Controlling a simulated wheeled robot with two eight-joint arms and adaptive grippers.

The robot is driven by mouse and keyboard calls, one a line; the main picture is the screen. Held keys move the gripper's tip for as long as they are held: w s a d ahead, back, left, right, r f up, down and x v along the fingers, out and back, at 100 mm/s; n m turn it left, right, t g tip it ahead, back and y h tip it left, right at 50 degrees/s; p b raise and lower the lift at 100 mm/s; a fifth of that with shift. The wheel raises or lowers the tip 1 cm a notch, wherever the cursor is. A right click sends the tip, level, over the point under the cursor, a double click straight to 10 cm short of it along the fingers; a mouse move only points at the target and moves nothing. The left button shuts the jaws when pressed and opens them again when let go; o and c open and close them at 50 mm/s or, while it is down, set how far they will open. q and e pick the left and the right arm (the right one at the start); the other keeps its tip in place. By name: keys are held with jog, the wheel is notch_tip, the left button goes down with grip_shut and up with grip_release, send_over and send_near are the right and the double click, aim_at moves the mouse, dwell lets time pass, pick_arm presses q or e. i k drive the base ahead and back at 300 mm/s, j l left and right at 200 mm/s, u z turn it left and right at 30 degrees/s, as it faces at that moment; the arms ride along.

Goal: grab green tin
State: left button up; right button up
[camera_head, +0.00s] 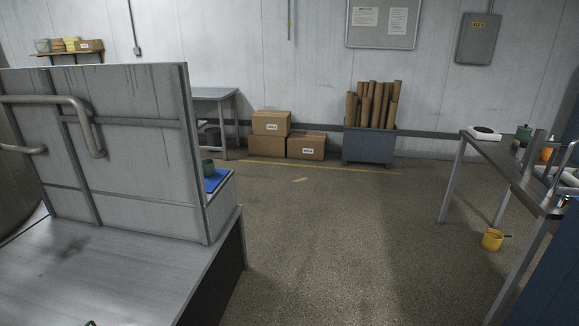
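A small dark green tin-like object (208,166) stands on a blue mat (217,181) behind the right end of the tall grey metal panel, which hides part of it. Another green container (524,132) stands on the steel table at the right. A tiny green-edged thing (90,323) just shows at the bottom edge of the view; it is too cut off to identify. Neither of my grippers is in view.
A grey metal panel (130,150) with pipe handles stands on a metal platform (110,270) at the left. The steel table (500,165) holds a white device and an orange item. A yellow bucket (492,239) stands below.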

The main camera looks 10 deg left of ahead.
aim_at(209, 169)
jog(key=i+j+u, duration=0.15)
jog(key=i+u, duration=0.7)
jog(key=i+l+u, duration=0.2)
jog(key=i+l, duration=0.2)
jog(key=l, duration=0.25)
jog(key=i+l+u, duration=0.25)
jog(key=i+l, duration=0.15)
jog(key=l, duration=0.3)
jog(key=i+l+u, duration=0.1)
jog(key=l, duration=0.25)
jog(key=i+l+u, duration=0.1)
jog(key=l, duration=0.3)
jog(key=i+l+u, duration=0.15)
jog(key=l, duration=0.25)
jog(key=i+j, duration=0.2)
jog(key=i, duration=0.35)
